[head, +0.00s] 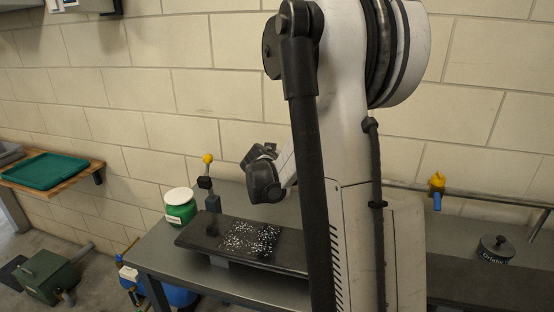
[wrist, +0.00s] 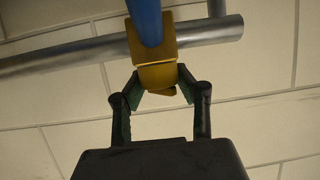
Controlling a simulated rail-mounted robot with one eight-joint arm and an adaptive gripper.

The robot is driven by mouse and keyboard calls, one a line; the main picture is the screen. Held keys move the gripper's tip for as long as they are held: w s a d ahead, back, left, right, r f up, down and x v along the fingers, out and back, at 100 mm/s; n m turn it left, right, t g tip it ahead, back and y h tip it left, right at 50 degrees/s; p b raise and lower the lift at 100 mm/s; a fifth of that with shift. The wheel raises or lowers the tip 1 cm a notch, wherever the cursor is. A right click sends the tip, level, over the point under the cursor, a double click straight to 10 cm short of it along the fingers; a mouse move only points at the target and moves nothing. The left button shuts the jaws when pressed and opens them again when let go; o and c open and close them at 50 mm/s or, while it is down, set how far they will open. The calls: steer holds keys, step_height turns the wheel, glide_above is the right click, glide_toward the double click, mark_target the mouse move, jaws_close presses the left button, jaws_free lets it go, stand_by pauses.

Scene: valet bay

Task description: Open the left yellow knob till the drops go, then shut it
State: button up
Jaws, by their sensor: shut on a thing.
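In the wrist view, a yellow knob (wrist: 157,75) sits on a yellow fitting on a grey pipe (wrist: 205,36), near the pipe's open end. A blue spout (wrist: 147,20) extends from the fitting to the picture's top edge. My gripper (wrist: 162,88) has its green-padded fingers closed on the knob from both sides. No drops can be made out at the spout, whose end is out of frame. In the head view, my arm hides the gripper's fingers and the held knob. Another yellow knob (head: 437,180) with a blue spout (head: 437,202) shows on the pipe at the right.
A dark board with white specks (head: 250,238) lies on the grey bench (head: 160,258). A black lidded pot (head: 495,249) stands right. The tiled wall is close behind the pipe.

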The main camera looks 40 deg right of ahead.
steer(key=shift+f+m+g+h+b, duration=0.1)
steer(key=shift+m+g+h+b, duration=0.85)
steer(key=shift+m+g, duration=1.15)
steer(key=shift+s, duration=0.1)
steer(key=o, duration=1.2)
steer(key=shift+a, duration=0.15)
steer(key=v, duration=1.1)
steer(key=shift+a+r, duration=0.2)
steer(key=shift+a, duration=0.2)
steer(key=s+a+f+n+t+y, duration=0.1)
steer(key=s+a+n+y, duration=0.3)
steer(key=s+a, duration=0.4)
steer(key=s+a+f+n+t+y, duration=0.1)
steer(key=s+a+n+y, duration=0.3)
steer(key=s+a, duration=0.5)
steer(key=s+a+f+n+t+y, duration=0.1)
steer(key=s+a+n+y, duration=0.4)
steer(key=a, duration=0.7)
steer(key=shift+s+a+f+n, duration=0.1)
steer(key=shift+s+f+n, duration=0.2)
steer(key=shift+s, duration=0.4)
steer(key=shift+s+a+f+n, duration=0.1)
steer(key=shift+s+f+n, duration=0.2)
steer(key=shift+s, duration=0.4)
steer(key=shift+s+a+f+n, duration=0.1)
steer(key=shift+s+f+n, duration=0.1)
steer(key=shift+s+n, duration=0.35)
